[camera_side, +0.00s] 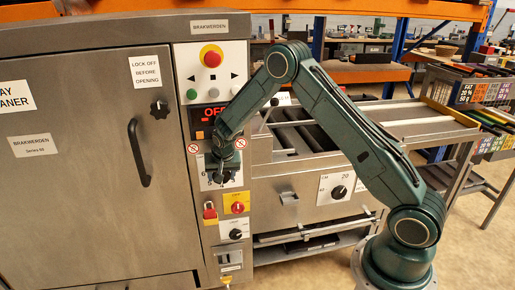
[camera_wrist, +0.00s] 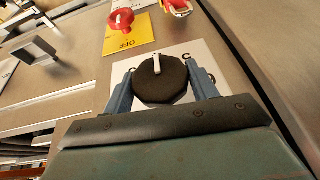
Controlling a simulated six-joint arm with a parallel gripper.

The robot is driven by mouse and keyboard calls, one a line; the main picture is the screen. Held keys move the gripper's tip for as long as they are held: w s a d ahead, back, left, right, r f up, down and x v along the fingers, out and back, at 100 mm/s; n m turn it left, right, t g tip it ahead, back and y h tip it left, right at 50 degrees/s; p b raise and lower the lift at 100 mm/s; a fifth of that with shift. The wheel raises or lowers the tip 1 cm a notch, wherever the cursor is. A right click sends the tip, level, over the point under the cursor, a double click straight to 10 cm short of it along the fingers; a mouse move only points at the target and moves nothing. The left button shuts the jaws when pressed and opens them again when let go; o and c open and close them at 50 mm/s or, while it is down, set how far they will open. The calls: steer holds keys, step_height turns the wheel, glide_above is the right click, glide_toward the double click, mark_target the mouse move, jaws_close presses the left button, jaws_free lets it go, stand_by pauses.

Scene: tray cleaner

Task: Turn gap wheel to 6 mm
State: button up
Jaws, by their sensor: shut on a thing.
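The gap wheel (camera_wrist: 160,84) is a black many-sided knob on a white plate (camera_wrist: 186,49). A white pointer mark on its face points to the top of the wrist view. My gripper (camera_wrist: 162,90) has its two blue fingers on either side of the wheel, shut on it. In the side view my gripper (camera_side: 223,167) reaches down to the panel and hides the wheel. Part of the white scale plate (camera_side: 207,184) shows there, with a few small numbers. In the wrist view most of the scale is covered, so I cannot read the setting.
Below the scale, a red switch (camera_side: 237,208) sits on a yellow plate, with a red padlock (camera_side: 210,212) beside it. A red emergency button (camera_side: 212,56) and a red-lit display (camera_side: 211,114) are above. A knob (camera_side: 339,192) stands on the right panel. The cabinet door (camera_side: 80,200) is closed.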

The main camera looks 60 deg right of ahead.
mark_target(228, 176)
steer(key=t+y, duration=0.2)
steer(key=shift+s+d+m+t+y, duration=0.2)
steer(key=shift+m+t+y, duration=0.1)
steer(key=shift+m, duration=0.1)
steer(key=m+t+y, duration=0.1)
steer(key=t+y, duration=0.1)
steer(key=t, duration=0.1)
steer(key=shift+d+f+y, duration=0.1)
steer(key=shift+y, duration=0.3)
steer(key=t+y, duration=0.1)
steer(key=t, duration=0.1)
steer(key=m+t+y, duration=0.1)
steer(key=t, duration=0.1)
steer(key=shift+f+y, duration=0.2)
steer(key=shift+y, duration=0.1)
steer(key=shift+m+t+y, duration=0.4)
steer(key=shift+t+y, duration=0.1)
steer(key=shift+t, duration=0.4)
steer(key=o, duration=1)
steer(key=shift+v, duration=3.7)
